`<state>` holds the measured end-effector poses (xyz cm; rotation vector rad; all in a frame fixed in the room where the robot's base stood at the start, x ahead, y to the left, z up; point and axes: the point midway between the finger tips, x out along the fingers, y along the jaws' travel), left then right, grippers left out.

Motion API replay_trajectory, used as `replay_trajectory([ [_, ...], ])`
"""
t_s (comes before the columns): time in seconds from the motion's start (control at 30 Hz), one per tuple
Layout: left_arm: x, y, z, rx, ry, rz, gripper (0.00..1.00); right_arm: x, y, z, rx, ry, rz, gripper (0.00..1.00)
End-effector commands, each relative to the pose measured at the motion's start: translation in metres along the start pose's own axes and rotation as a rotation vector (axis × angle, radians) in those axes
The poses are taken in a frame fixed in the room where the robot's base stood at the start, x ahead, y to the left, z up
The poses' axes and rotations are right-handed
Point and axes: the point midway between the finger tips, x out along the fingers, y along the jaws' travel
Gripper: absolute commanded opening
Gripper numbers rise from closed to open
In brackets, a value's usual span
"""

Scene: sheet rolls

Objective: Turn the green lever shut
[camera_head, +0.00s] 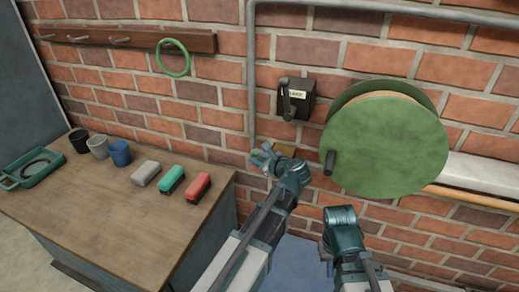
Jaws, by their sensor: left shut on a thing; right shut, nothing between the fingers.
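The green lever (256,155) shows only as a small patch of green at the lower end of the grey wall pipe, mostly hidden by my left gripper. My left gripper (265,158) is shut on it, at the brick wall just right of the workbench. The lever's exact angle cannot be made out. My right gripper (339,217) is shut and empty, below the big green reel and apart from it; its fingertips are mostly hidden.
A green reel (385,145) with a dark handle and a black switch box (296,98) are on the wall close by. A green ring (173,58) hangs from the peg rail.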

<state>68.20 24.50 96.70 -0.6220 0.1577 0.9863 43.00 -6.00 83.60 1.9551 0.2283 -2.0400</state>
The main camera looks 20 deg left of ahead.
Motion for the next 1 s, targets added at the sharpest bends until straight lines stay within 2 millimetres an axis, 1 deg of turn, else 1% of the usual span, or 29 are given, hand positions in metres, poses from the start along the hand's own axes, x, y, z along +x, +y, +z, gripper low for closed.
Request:
replay_trajectory([
  [0.03, 0.001, 0.002, 0.002, -0.025, 0.038, 0.011, 0.0, -0.008, 0.001, 0.001, 0.0, 0.0, 0.0, 0.0],
  [0.33, 0.015, 0.014, -0.015, -0.174, 0.27, 0.058, 0.0, -0.024, 0.002, 0.001, 0.0, 0.0, 0.0, 0.0],
  [0.7, 0.023, 0.024, -0.036, -0.317, 0.495, 0.103, 0.0, -0.029, 0.003, 0.002, 0.0, 0.0, 0.0, 0.0],
  [1.0, 0.025, 0.026, -0.044, -0.374, 0.589, 0.122, 0.0, -0.029, 0.003, 0.002, 0.0, 0.0, 0.0, 0.0],
])
